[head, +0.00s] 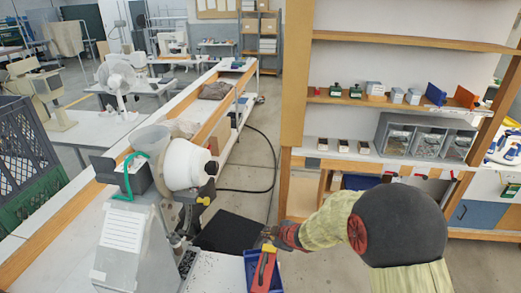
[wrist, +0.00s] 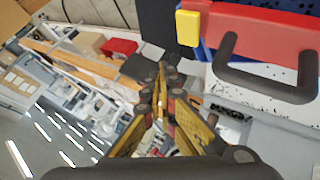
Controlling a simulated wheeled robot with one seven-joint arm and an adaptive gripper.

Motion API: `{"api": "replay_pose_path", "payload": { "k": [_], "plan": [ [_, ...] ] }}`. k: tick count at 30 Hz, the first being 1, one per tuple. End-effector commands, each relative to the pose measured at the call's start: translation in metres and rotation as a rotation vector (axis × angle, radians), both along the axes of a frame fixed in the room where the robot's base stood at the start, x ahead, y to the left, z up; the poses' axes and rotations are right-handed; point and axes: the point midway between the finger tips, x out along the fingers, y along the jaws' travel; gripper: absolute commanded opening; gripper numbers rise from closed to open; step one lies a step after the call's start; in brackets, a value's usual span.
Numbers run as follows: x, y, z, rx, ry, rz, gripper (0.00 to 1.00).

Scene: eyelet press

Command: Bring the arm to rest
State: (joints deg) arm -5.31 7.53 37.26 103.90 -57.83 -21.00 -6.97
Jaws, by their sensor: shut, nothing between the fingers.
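My arm reaches in from the right in the head view, its yellow-green forearm leading to a dark and red wrist. My gripper (head: 268,234) is at its end, small and partly hard to make out there. In the wrist view my gripper (wrist: 162,72) shows yellow and dark fingers closed together at the tips, with nothing between them. A red piece with a dark handle (wrist: 268,55) and a yellow block lies at the upper right of the wrist view, apart from the fingertips. In the head view a red and yellow object (head: 262,272) sits in a blue tray (head: 279,279) just below my gripper.
A grey press (head: 130,235) with a white rounded head (head: 188,165) stands left of my gripper. A wooden shelf (head: 400,107) with small boxes and grey bins (head: 425,137) stands behind my arm. A long bench runs back at left. The floor (head: 258,185) between is mostly clear, crossed by a black cable.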

Motion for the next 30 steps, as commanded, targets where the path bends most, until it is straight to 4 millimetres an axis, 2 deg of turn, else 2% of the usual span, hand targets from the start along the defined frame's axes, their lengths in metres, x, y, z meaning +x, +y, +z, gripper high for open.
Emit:
{"api": "replay_pose_path", "payload": {
  "k": [2,5,8,10,14,15,19,24,30],
  "plan": [
    [-0.001,-0.006,-0.004,-0.017,0.015,-0.017,0.0],
    [-0.008,-0.028,-0.018,-0.059,0.07,-0.097,0.0],
    [-0.032,-0.061,-0.039,-0.109,0.173,-0.235,0.0],
    [-0.052,-0.085,-0.038,-0.14,0.238,-0.348,0.0],
    [-0.095,-0.125,-0.015,-0.165,0.338,-0.568,0.0],
    [-0.112,-0.135,-0.004,-0.165,0.369,-0.638,0.0],
    [-0.169,-0.157,0.033,-0.131,0.458,-0.837,0.0],
    [-0.242,-0.162,0.073,-0.038,0.555,-1.023,0.0],
    [-0.314,-0.149,0.109,0.112,0.617,-1.138,0.0]
  ]
}}
